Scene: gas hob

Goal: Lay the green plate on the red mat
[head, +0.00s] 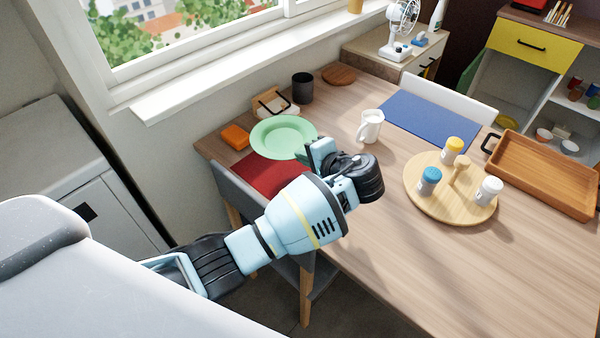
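The green plate (284,136) is a round, pale green dish at the left end of the wooden table, facing up and looking about level. In the picture it overlaps the far part of the red mat (262,177); I cannot tell whether it touches the mat or is just above it. My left gripper (308,153) is at the plate's near right rim, over the mat's right side. Its fingers are partly hidden by the wrist, so their grip on the rim is unclear. My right gripper is not in view.
A round board (430,205) holds several jars. A chair (245,195) stands at the near edge.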

